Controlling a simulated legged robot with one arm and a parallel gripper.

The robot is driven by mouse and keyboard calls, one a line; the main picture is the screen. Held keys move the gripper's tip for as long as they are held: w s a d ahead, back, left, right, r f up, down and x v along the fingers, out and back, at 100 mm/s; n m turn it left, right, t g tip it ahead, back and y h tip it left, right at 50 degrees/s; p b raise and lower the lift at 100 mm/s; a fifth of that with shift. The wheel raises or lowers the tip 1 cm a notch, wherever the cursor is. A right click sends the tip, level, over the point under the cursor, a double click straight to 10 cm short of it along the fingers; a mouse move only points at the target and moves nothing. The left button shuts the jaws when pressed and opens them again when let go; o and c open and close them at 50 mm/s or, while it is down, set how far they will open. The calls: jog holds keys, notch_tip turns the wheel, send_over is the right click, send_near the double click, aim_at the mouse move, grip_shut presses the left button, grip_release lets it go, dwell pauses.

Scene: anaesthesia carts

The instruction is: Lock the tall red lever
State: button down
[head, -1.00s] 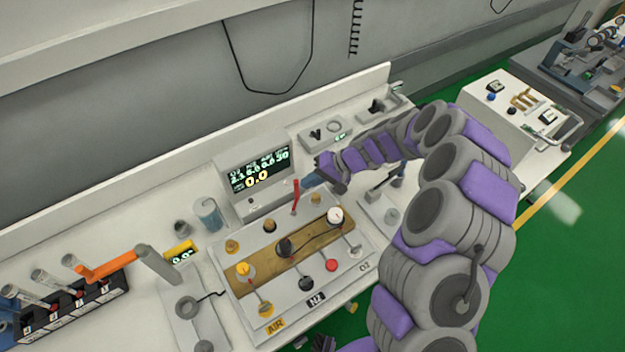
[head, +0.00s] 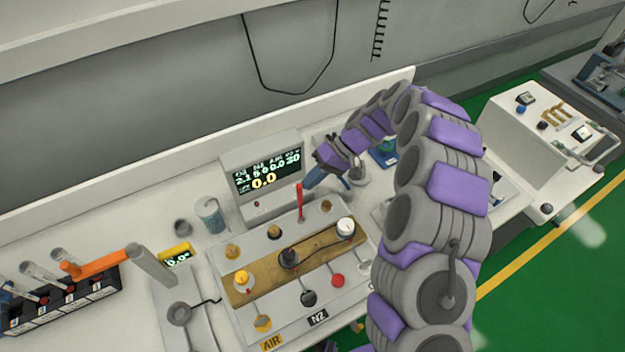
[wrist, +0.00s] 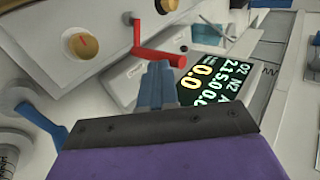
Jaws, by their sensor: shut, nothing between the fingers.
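The tall red lever (head: 300,201) stands up near the back edge of the panel with the brass strip, in front of the display box. In the wrist view the red lever (wrist: 160,57) is a bent bar just beyond my fingertips. My gripper (head: 309,183) is shut and empty, its blue-grey fingers just right of the lever's upper end in the head view. In the wrist view my gripper (wrist: 157,68) points at the lever's long arm, very close to it. I cannot tell whether they touch.
The lit display box (head: 262,178) stands close behind the lever. Yellow, black and white knobs sit on the brass strip (head: 262,272). A grey cup (head: 209,215) and an orange handle (head: 100,262) lie to the left. A second white cart (head: 525,140) stands to the right.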

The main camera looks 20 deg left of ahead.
jog(key=shift+s+a+r+n+g+h, duration=0.1)
jog(key=shift+s+a+n+g+h, duration=0.05)
jog(key=shift+a+n+g+h, duration=0.45)
jog(key=shift+s+d+b, duration=0.5)
jog(key=shift+d, duration=0.15)
